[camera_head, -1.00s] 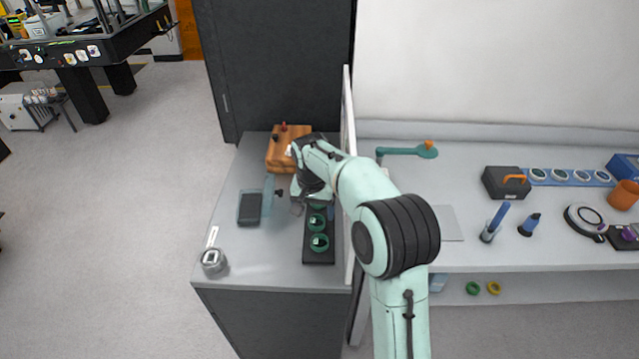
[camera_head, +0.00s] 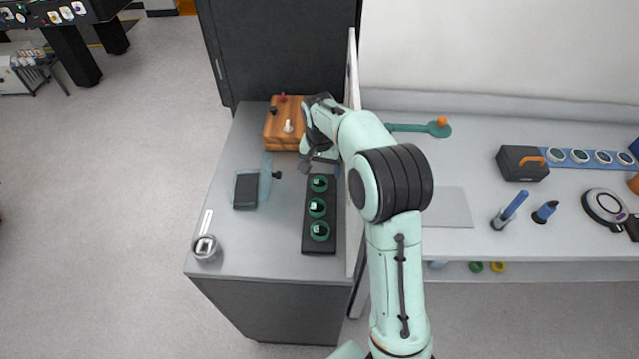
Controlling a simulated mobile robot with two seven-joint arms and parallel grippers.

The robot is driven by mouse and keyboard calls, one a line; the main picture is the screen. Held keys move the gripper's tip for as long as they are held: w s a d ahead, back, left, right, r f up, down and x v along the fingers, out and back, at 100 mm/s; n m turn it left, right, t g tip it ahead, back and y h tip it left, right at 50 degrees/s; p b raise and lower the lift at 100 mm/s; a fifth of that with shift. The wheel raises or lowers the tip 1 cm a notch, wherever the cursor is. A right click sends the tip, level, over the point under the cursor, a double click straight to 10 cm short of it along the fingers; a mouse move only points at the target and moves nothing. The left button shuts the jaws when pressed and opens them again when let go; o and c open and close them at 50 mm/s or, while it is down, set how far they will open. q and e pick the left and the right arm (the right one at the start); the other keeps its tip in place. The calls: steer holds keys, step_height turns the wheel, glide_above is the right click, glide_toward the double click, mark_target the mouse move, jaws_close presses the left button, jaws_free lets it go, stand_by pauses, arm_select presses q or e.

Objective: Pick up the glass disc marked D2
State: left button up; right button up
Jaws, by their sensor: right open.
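Three round discs in green rims, a back one (camera_head: 319,183), a middle one (camera_head: 317,207) and a front one (camera_head: 319,231), sit in a row on a black tray (camera_head: 318,248). Each carries a small white mark, too small to read, so I cannot tell which is D2. My right gripper (camera_head: 314,163) is open, just beyond the tray's back end, near the back disc. Its fingers are small and partly hidden by my arm, and no disc shows between them. My left gripper is not in view.
A wooden box (camera_head: 283,128) with knobs stands behind the tray. A clear plate with a dark block (camera_head: 246,191) is to the left, and a metal cup (camera_head: 206,249) is at the front left. An upright panel (camera_head: 353,220) borders the tray's right side.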

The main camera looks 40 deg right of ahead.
mark_target(319, 182)
steer(key=f, duration=0.3)
steer(key=w+f, duration=0.1)
steer(key=f, duration=0.2)
steer(key=shift+w+f, duration=0.15)
steer(key=shift+f, duration=0.1)
steer(key=c, duration=1.1)
steer(key=shift+r, duration=0.1)
steer(key=shift+c, duration=0.2)
